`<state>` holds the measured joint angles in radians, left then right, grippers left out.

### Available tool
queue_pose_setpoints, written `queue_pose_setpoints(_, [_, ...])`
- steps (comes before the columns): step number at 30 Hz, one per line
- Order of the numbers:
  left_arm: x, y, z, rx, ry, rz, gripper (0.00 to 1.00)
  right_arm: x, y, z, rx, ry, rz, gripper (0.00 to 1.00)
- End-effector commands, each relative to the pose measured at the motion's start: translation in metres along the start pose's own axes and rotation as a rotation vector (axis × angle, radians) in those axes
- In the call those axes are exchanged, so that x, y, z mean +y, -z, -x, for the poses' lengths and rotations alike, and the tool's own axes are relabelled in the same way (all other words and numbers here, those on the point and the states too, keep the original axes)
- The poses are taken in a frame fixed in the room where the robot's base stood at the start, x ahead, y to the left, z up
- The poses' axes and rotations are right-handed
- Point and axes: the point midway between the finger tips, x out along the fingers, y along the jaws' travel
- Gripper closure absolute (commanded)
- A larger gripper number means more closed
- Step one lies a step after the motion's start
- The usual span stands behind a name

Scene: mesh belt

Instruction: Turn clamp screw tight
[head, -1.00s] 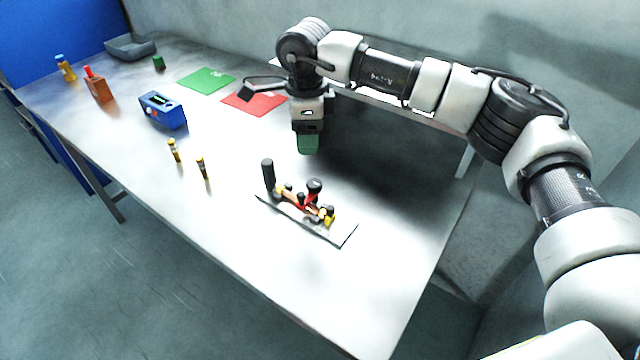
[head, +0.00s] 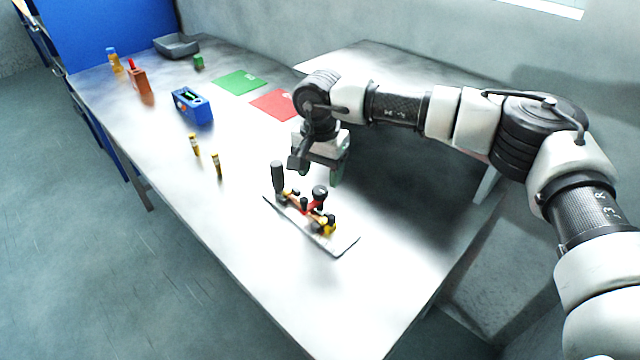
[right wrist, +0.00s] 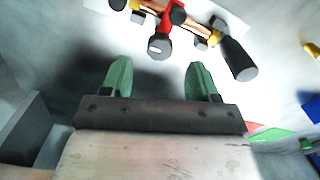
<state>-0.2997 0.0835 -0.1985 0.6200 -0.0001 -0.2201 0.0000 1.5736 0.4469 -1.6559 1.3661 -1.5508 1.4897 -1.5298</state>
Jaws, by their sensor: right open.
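The clamp stands on a pale base plate (head: 340,243) in the middle of the table. It has a tall black handle (head: 277,176), a red part with a black knob (head: 320,192), and yellow and orange pieces. In the right wrist view the clamp's black handle (right wrist: 238,58) and red arm (right wrist: 160,38) are at the top, beyond the fingertips. My right gripper (head: 338,178) is just behind the clamp, pointing down, apart from it. Its green fingers (right wrist: 158,75) are spread with nothing between them. My left gripper is not in view.
A red mat (head: 272,104) and a green mat (head: 239,82) lie farther back. A blue box (head: 192,106), an orange block (head: 139,81), two small yellow-black cylinders (head: 217,165) and a grey tray (head: 176,46) stand left. The table's front is clear.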

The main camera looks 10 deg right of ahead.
Motion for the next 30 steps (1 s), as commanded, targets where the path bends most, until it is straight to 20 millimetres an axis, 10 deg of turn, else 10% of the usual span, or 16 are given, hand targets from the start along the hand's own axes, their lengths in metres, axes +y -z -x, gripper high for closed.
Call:
queue_pose_setpoints(19, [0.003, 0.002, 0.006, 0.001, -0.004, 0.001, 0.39, 0.0, 0.0, -0.044, 0.001, 0.001, -0.001, 0.4])
queue_pose_setpoints(30, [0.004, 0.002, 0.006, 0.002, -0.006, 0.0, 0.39, 0.0, 0.0, -0.044, 0.001, 0.001, -0.001, 0.89])
